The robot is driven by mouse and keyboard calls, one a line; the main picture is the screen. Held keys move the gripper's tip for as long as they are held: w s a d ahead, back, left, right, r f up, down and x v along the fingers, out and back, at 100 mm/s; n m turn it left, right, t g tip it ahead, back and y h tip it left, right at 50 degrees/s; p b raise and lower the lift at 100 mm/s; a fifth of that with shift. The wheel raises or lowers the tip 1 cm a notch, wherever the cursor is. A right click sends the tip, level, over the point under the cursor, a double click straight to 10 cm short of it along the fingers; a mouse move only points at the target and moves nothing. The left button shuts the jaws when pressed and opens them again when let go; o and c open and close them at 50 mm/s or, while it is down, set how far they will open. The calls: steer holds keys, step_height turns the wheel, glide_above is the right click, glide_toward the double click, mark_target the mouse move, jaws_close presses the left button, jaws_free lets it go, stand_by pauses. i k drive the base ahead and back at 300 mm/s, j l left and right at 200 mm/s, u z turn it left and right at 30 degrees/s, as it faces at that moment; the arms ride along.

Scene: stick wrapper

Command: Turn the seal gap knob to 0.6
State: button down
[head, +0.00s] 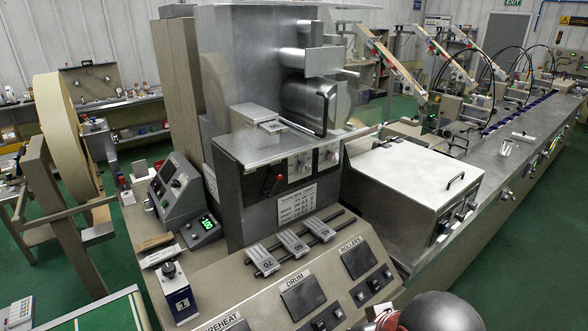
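I cannot tell for sure which control is the seal gap knob, because the small labels are too small to read. Two round dials on light plates, a left dial (300,166) and a right dial (329,154), sit on the upright grey face of the machine. A black knob with red (271,184) is left of them. Another dark knob (168,270) stands on top of a small blue-and-white box (181,303) at the lower left. No 0.6 marking is readable.
The sloped front panel has plates marked DRUM (302,298) and ROLLERS (358,258). Numbered metal blocks (292,243) sit on rails above it. A green display (207,223) is at left. A metal box with a handle (415,185) stands at right.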

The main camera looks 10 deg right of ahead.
mark_target(304, 168)
steer(key=i+l+u, duration=0.15)
steer(key=l+u, duration=0.25)
steer(key=i+l+u, duration=0.15)
steer(key=l+u, duration=0.2)
